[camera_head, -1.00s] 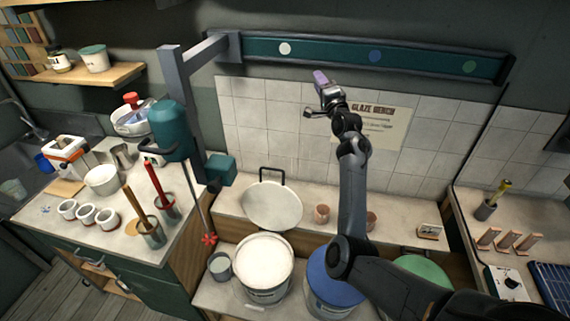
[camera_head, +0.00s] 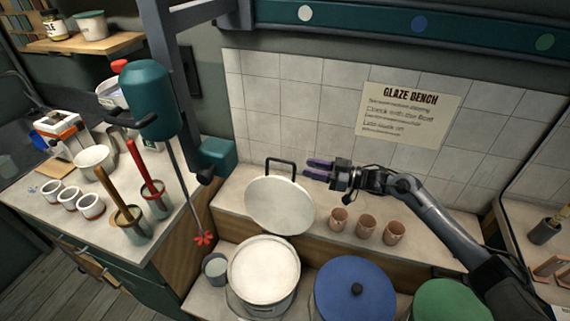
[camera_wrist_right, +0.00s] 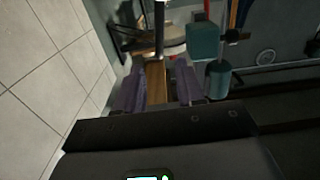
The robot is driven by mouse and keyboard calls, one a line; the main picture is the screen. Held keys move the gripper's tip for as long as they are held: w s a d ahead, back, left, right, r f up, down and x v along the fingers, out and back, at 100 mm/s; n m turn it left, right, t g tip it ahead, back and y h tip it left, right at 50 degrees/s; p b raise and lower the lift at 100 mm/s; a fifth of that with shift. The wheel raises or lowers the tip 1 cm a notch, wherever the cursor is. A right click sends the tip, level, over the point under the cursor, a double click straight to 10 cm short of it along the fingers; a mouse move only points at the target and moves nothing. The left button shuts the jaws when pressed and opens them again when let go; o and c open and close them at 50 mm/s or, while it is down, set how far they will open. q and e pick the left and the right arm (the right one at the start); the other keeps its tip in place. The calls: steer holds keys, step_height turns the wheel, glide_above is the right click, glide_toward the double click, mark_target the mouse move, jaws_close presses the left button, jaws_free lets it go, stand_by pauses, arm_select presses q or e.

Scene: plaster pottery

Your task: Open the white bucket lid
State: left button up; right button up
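The white bucket (camera_head: 263,272) stands low at front centre; a white surface fills its rim. A round white lid-like disc (camera_head: 279,206) leans tilted behind it against the bench step, with a black loop handle (camera_head: 281,163) at its upper edge. My right gripper (camera_head: 311,170) has purple fingers and points left, just right of the handle and apart from it in the picture. Its fingers also show in the right wrist view (camera_wrist_right: 158,92), spread with nothing held between them. My left gripper is not in view.
A blue-lidded bucket (camera_head: 354,289) and a green-lidded one (camera_head: 450,301) stand to the right of the white bucket. Several clay cups (camera_head: 366,226) line the bench under my right arm. A teal mixer (camera_head: 152,100) with a red-tipped shaft hangs left of the disc.

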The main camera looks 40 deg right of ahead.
mark_target(291, 163)
steer(key=x, duration=0.9)
steer(key=shift+w+a+b, duration=0.1)
steer(key=shift+w+b, duration=0.15)
steer(key=shift+b, duration=0.1)
jaws_close()
